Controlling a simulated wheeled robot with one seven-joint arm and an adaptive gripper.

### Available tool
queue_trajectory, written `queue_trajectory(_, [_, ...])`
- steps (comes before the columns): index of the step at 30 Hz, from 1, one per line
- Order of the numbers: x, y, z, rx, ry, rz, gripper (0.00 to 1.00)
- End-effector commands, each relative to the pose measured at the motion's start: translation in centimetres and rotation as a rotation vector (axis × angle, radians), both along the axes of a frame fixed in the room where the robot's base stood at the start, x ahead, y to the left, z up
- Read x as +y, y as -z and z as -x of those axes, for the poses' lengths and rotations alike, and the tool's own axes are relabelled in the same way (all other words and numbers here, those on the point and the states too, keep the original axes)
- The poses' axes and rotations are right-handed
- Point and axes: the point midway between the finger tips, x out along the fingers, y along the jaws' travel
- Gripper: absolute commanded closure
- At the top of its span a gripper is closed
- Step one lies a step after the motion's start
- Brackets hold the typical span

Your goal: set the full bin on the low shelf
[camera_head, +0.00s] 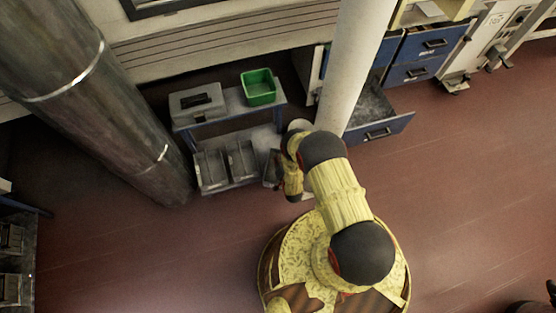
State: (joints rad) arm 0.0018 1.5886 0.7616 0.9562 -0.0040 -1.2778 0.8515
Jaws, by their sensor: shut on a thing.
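A low two-level stand has a grey upper shelf (229,106) and a lower shelf (264,136). Two dark grey open bins stand side by side at its lower level: a left bin (211,169) and a right bin (242,160). I cannot make out what is in either. My gripper (272,169) is low at the right side of the right bin, with its fingers small and dark. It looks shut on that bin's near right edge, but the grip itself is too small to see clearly. Whether the right bin rests on the shelf or hangs just above it, I cannot tell.
A grey toolbox (197,102) and a green bin (258,87) sit on the upper shelf. A thick metal pipe (105,105) stands left, a pale column (352,65) right. An open drawer (376,122) juts out behind my arm.

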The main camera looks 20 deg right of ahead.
Motion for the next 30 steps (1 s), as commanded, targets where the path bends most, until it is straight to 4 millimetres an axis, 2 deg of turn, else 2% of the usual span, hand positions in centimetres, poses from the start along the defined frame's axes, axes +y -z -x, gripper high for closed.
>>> queue_trajectory(5, [0.0, 0.2, 0.0, -0.001, 0.0, 0.0, 1.0])
queue_trajectory(6, [0.0, 0.2, 0.1, 0.001, 0.0, 0.0, 0.93])
queue_trajectory(15, [0.0, 0.2, 0.1, 0.001, 0.0, 0.0, 0.76])
queue_trajectory(26, [0.0, 0.0, 0.0, 0.001, 0.001, 0.0, 0.75])
queue_trajectory(30, [0.0, -0.8, 1.6, 0.004, 0.0, 0.0, 0.75])
